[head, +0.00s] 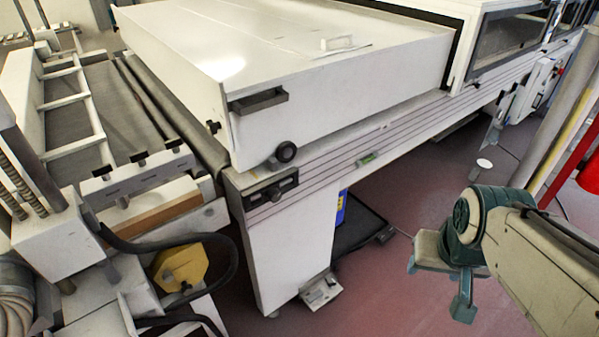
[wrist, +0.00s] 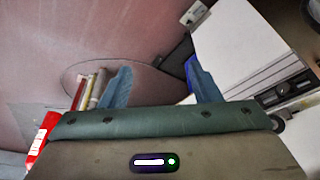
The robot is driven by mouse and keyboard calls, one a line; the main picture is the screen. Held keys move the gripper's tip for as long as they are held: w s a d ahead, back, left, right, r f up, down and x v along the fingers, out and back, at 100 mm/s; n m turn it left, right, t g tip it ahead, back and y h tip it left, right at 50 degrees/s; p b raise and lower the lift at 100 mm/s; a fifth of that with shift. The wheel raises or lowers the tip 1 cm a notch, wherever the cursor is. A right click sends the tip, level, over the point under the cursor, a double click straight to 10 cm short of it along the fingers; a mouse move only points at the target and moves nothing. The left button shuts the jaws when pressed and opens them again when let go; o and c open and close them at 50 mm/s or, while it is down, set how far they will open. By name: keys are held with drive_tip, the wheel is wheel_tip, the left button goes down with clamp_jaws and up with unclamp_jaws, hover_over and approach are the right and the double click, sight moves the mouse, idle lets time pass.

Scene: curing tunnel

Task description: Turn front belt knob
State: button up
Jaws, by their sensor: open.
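A round black knob (head: 286,152) sits on the lower front edge of the big white machine, near its left corner in the head view. A dark round shape (wrist: 278,122), possibly this knob, shows in the wrist view, partly hidden behind my gripper's body. My gripper (head: 438,286) is at the right of the head view, over the floor and well apart from the knob. In the wrist view its two blue fingers (wrist: 161,82) are spread, with nothing between them.
A black handle (head: 258,101) sticks out above the knob, and a dark panel (head: 271,190) lies below it. A roller frame (head: 75,100) stands at the left with a yellow part (head: 181,267) and black hose. Open reddish floor (head: 400,220) lies between machine and arm. A red object (head: 588,165) stands far right.

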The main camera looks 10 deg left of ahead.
drive_tip(key=w+a+f+n+t+b, duration=0.1)
drive_tip(key=w+a+f+t+b, duration=0.25)
drive_tip(key=w+f+b, duration=0.4)
drive_tip(key=n+t+y+b, duration=0.5)
drive_tip(key=n+y+b, duration=0.2)
drive_tip(key=y+b, duration=0.8)
approach(277, 198)
drive_tip(key=shift+h, duration=0.8)
drive_tip(key=b+x, duration=0.1)
drive_tip(key=x, duration=0.2)
drive_tip(key=b+x, duration=0.1)
drive_tip(key=x, duration=0.1)
drive_tip(key=r+b+x, duration=0.1)
drive_tip(key=b+x, duration=0.1)
drive_tip(key=x, duration=0.1)
drive_tip(key=shift+a, duration=0.45)
drive_tip(key=c, duration=1)
